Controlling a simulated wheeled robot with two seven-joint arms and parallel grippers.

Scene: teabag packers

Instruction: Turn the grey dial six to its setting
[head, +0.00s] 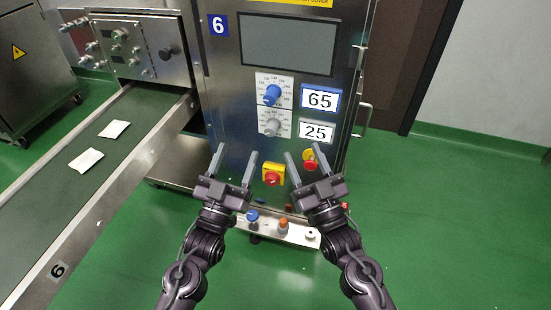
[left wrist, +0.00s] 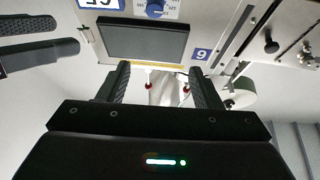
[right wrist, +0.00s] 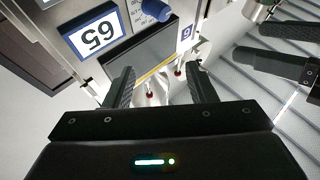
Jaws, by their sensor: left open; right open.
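The grey dial (head: 271,127) sits on a white scale plate on the steel front of cabinet six, below the blue dial (head: 272,94). A label reading 25 (head: 316,132) is right of the grey dial, and a label reading 65 (head: 320,99) is right of the blue one. My left gripper (head: 235,163) is open and empty, below and left of the grey dial. My right gripper (head: 301,164) is open and empty, below and right of it. Both are apart from the dial. The wrist views show the cabinet's dark screen (left wrist: 142,40) but not the grey dial clearly.
A red button on a yellow base (head: 273,175) and a red-yellow switch (head: 310,160) sit low on the cabinet, close to my grippers. A ledge (head: 300,233) with small knobs is below. A conveyor (head: 50,165) with two white packets runs at left. Green floor at right is clear.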

